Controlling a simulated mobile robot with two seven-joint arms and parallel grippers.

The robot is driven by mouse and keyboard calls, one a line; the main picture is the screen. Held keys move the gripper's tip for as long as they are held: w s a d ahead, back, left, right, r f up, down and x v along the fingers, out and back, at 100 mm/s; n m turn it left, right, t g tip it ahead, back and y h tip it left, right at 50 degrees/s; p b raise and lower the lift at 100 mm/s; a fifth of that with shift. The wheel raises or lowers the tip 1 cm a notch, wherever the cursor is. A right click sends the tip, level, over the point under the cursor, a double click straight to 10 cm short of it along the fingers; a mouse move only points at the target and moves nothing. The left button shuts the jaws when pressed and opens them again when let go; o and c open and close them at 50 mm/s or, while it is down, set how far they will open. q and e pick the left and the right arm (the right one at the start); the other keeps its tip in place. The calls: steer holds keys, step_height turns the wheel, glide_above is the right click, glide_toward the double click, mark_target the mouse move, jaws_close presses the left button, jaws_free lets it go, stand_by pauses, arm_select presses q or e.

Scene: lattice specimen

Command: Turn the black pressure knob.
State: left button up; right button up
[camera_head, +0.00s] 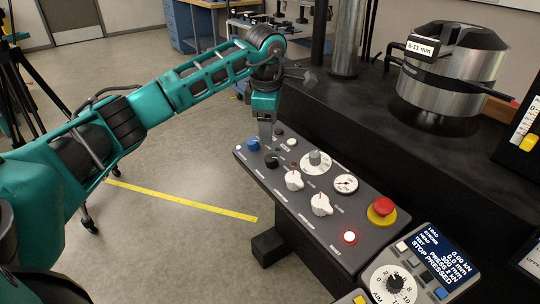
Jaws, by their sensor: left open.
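A small black knob (271,161) sits near the far left end of the sloped dark control panel (290,205), just right of a blue knob (253,145). I cannot read its label. Another black knob (395,283) with a white dial is on the separate display unit at the lower right. My left gripper (266,142) reaches in from the left and points down over the panel's far end. My right gripper is out of view.
A metal cylinder fixture (450,80) stands behind. Open floor with yellow tape (180,201) lies left.

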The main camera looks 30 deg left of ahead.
mark_target(270, 157)
arm_select(q)
steer(key=f, duration=0.3)
steer(key=w+f, duration=0.1)
steer(key=f, duration=0.2)
steer(key=f+b, duration=0.1)
steer(key=f, duration=0.3)
steer(key=shift+w+a, duration=0.35)
steer(key=c, duration=1)
